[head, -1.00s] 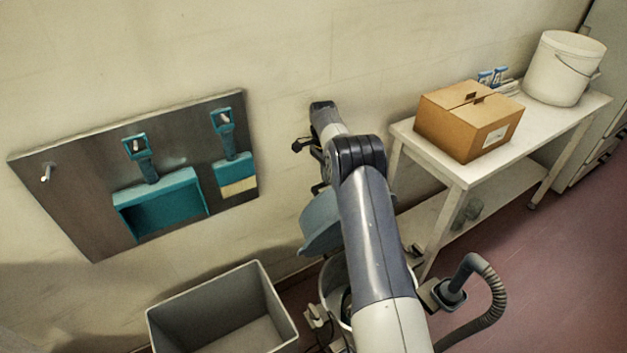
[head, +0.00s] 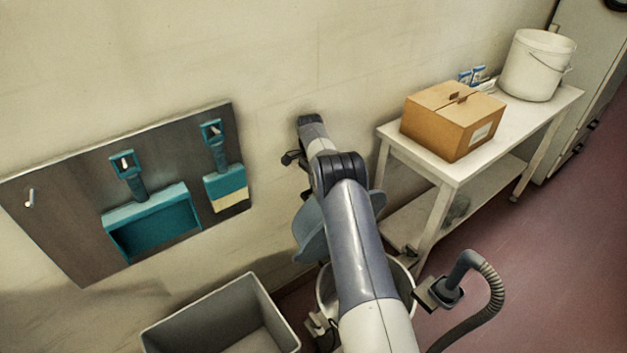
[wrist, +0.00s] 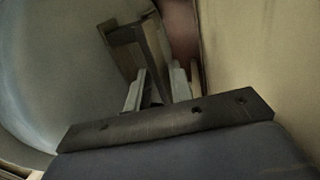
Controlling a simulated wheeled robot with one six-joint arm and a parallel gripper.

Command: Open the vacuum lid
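The vacuum's blue-grey lid (head: 309,232) is raised and steeply tilted above the pale drum (head: 408,285), which is largely hidden behind my arm in the head view. In the wrist view the lid's curved surface (wrist: 50,70) fills the left side. A dark, frame-like handle (wrist: 128,38) stands out beside it. My gripper (wrist: 158,88) has its two pale fingers on either side of the handle's bar and looks shut on it, though the contact is dim. The gripper's fingers are hidden by my arm in the head view.
A grey bin (head: 205,318) stands at the front left. A wall panel (head: 70,215) holds teal tools. A white table (head: 455,170) with a cardboard box (head: 450,125) and a white bucket (head: 537,68) stands right. The vacuum hose (head: 492,295) curves over open red floor.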

